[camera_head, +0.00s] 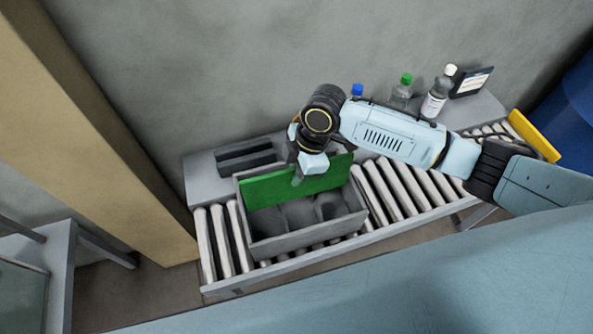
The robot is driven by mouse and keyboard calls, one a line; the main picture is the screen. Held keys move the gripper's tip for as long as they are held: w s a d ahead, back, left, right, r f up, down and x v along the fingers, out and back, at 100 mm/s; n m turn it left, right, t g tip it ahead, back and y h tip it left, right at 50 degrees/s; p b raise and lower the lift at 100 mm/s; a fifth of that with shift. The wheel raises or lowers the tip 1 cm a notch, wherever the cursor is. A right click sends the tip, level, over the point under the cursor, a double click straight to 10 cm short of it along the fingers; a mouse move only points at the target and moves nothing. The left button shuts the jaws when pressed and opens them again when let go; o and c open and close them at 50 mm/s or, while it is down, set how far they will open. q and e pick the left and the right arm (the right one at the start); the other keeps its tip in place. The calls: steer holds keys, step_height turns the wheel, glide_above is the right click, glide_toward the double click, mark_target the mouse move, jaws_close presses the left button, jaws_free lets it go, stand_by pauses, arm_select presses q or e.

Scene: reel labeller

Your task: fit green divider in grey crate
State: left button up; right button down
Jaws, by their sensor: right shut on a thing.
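The grey crate (310,236) sits on a roller conveyor, and its near part shows dark round hollows inside. The green divider (268,190) is a flat green panel standing along the far side of the crate's opening, its lower edge at or inside the crate; how deep it sits I cannot tell. My right gripper (298,176) is above the crate, pointing down, shut on the green divider near its middle. The wrist hides part of the divider's top edge and the fingertips. My left gripper is not in view.
A dark grey slotted holder (246,158) lies on the ledge behind the crate. Bottles with blue, green (402,92) and white (437,92) caps and a small screen (472,82) stand at the back right. A yellow bar (534,135) is at the conveyor's right. Rollers (395,187) right of the crate are bare.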

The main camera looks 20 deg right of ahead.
mark_target(294, 198)
steer(key=shift+f, duration=0.1)
steer(key=shift+f+b, duration=1.55)
steer(key=shift+f, duration=1.65)
steer(key=shift+d+f+b, duration=0.15)
steer(key=shift+f+b, duration=0.25)
steer(key=shift+f, duration=0.4)
steer(key=c, duration=1.4)
jaws_free()
steer(key=shift+f, duration=0.1)
